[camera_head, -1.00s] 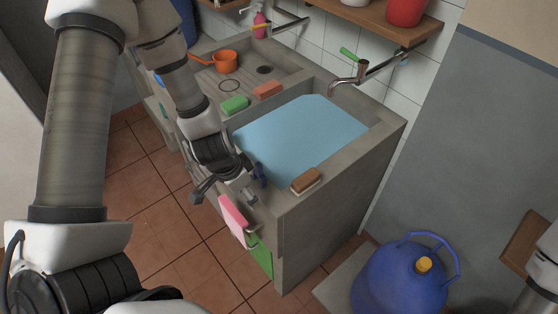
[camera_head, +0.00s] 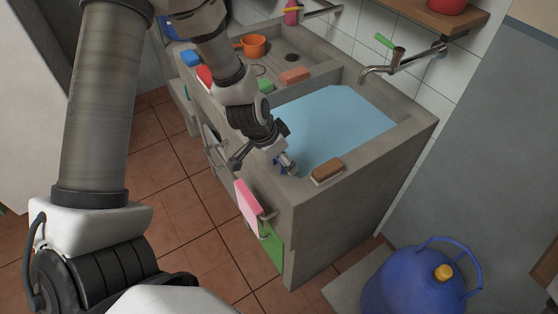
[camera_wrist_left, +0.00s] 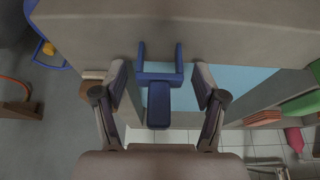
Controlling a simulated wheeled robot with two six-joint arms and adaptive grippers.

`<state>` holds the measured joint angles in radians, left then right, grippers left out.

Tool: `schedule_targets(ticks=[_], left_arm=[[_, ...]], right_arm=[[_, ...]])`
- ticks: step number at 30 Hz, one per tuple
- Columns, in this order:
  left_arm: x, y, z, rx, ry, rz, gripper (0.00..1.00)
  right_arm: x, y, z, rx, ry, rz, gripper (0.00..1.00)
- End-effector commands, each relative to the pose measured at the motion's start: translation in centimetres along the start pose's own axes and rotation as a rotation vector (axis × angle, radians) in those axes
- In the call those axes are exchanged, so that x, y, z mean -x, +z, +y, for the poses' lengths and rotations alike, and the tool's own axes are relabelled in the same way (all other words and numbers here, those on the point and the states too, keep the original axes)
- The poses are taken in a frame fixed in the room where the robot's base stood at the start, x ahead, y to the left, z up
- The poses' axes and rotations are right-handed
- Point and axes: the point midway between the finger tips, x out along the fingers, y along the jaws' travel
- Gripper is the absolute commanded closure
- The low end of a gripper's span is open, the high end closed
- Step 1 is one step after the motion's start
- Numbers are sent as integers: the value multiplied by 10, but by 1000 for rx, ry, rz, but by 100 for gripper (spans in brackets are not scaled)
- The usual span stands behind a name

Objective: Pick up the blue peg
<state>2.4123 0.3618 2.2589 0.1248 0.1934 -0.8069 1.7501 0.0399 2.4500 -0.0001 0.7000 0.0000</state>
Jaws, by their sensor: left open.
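The blue peg (camera_head: 279,167) is on the near rim of the sink counter, left of the brown sponge, partly hidden by my left gripper in the head view. In the left wrist view the peg (camera_wrist_left: 158,103) shows a block and two prongs pointing up the picture. It lies between the fingers of my left gripper (camera_wrist_left: 160,80), with a gap on each side. My left gripper (camera_head: 268,160) is open and close to the peg at the counter's front edge. My right gripper is not in view.
A brown sponge (camera_head: 328,170) lies on the rim right of the peg. A pink cloth (camera_head: 248,201) and a green cloth (camera_head: 272,250) hang on the counter front. The water-filled basin (camera_head: 335,120) lies behind. A blue gas bottle (camera_head: 415,285) stands lower right.

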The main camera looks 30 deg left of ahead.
Motion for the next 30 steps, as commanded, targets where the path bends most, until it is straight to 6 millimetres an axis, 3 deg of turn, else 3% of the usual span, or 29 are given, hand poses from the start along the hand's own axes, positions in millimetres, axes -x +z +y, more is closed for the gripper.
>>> schedule_targets(ticks=[1,5,6,19,28,30], left_arm=[[1,0,0,0,0,0,29],[1,0,0,0,0,0,75],[1,0,0,0,0,0,79],[5,-2,0,0,0,1,83],[40,-17,0,1,-1,2,83],[44,-3,5,6,5,-1,83]], right_arm=[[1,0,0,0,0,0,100],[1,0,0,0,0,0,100],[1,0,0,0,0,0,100],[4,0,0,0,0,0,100],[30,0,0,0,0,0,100],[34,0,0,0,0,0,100]])
